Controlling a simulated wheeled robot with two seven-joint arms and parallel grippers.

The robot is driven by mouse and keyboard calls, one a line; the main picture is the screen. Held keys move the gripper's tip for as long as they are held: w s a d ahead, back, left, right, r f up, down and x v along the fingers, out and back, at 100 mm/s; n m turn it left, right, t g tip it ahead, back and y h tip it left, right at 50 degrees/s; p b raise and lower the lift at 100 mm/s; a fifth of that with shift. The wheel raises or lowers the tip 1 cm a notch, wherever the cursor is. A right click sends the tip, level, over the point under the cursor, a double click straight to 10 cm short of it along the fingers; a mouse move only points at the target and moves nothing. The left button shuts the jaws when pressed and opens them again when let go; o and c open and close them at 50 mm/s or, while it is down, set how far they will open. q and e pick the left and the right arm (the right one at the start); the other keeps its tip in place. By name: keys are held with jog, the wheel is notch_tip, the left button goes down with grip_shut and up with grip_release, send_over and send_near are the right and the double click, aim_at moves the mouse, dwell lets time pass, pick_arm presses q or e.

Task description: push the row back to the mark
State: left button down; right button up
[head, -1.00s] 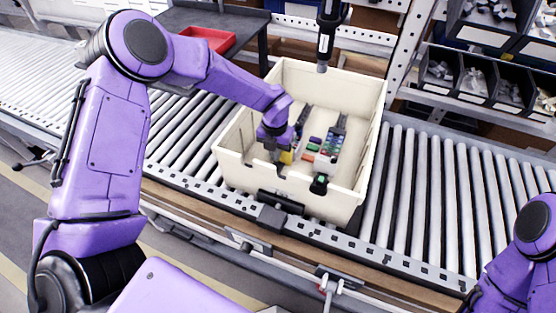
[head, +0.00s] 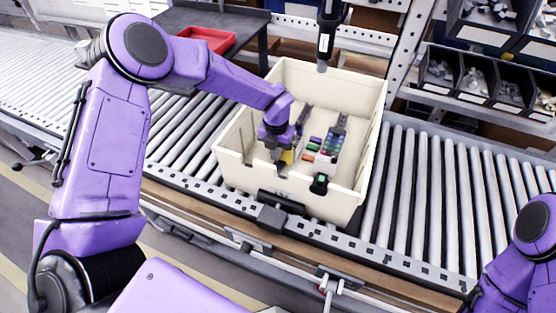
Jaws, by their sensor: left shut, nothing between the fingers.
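Small coloured blocks (head: 311,147), with green and orange-red among them, stand in a short row inside a cream crate (head: 368,120). Beside them on the right is a second line of dark, green and blue pieces (head: 331,142) along a dark rail. My left gripper (head: 281,158) reaches down into the crate at the left end of the blocks, shut and empty. A yellow piece (head: 288,156) shows right at its fingers; I cannot tell whether they touch. The gripper hides part of the crate floor. I cannot make out the mark. My right gripper is out of view.
The crate sits on a roller conveyor (head: 440,200), its walls close around my left gripper. A dark screwdriver tool (head: 327,40) hangs over the crate's back wall. A red tray (head: 205,39) lies on a dark table behind. Part bins (head: 490,80) stand at the right.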

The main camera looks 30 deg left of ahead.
pick_arm(q)
jog(key=shift+w, duration=0.75)
dwell(1.4)
jog(key=shift+s, duration=0.4)
dwell(0.5)
jog(key=shift+r+p, duration=0.5)
jog(key=shift+r, duration=0.45)
jog(key=shift+r, duration=0.1)
notch_tip(320, 180, up, 12)
jog(key=p, duration=0.8)
jog(key=shift+s+f+p, duration=0.25)
jog(key=shift+s+p, duration=0.1)
jog(key=shift+s, duration=0.1)
jog(key=shift+w, duration=0.1)
jog(key=shift+a, duration=0.1)
dwell(0.7)
